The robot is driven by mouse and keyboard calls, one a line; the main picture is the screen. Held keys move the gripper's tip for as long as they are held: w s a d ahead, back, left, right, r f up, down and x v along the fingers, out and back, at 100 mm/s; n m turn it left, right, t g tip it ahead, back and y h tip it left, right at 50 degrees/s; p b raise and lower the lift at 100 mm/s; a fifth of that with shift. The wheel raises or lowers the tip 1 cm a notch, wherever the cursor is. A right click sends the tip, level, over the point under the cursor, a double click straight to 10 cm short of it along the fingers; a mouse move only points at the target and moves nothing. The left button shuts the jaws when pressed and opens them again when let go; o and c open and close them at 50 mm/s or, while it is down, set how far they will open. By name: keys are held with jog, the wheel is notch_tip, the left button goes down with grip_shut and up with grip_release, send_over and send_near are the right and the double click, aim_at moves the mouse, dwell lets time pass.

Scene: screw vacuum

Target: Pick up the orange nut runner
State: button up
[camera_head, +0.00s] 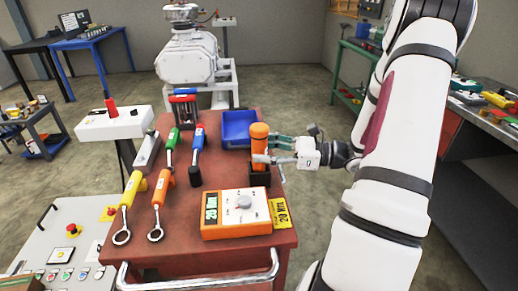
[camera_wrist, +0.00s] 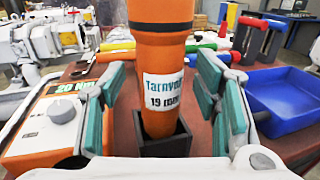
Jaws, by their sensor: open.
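The orange nut runner (camera_head: 259,134) stands upright in a dark square holder (camera_head: 261,179) on the red cart. In the wrist view the nut runner (camera_wrist: 165,55) carries a white label reading "19 mm", and its lower end sits inside the holder (camera_wrist: 181,150). My gripper (camera_head: 266,148) reaches in from the right at the tool's height. In the wrist view my gripper (camera_wrist: 164,108) is open, with green-padded fingers on either side of the nut runner. A gap shows on both sides, so the fingers look apart from it.
The red cart top (camera_head: 185,228) also bears an orange control box (camera_head: 236,213) in front of the holder, a blue bin (camera_head: 238,127) behind it, and several coloured wrenches to the left.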

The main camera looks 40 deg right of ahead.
aim_at(259, 126)
jog(key=shift+x, duration=0.8)
grip_shut()
notch_tip(259, 126, up, 10)
jog(key=shift+p, duration=0.8)
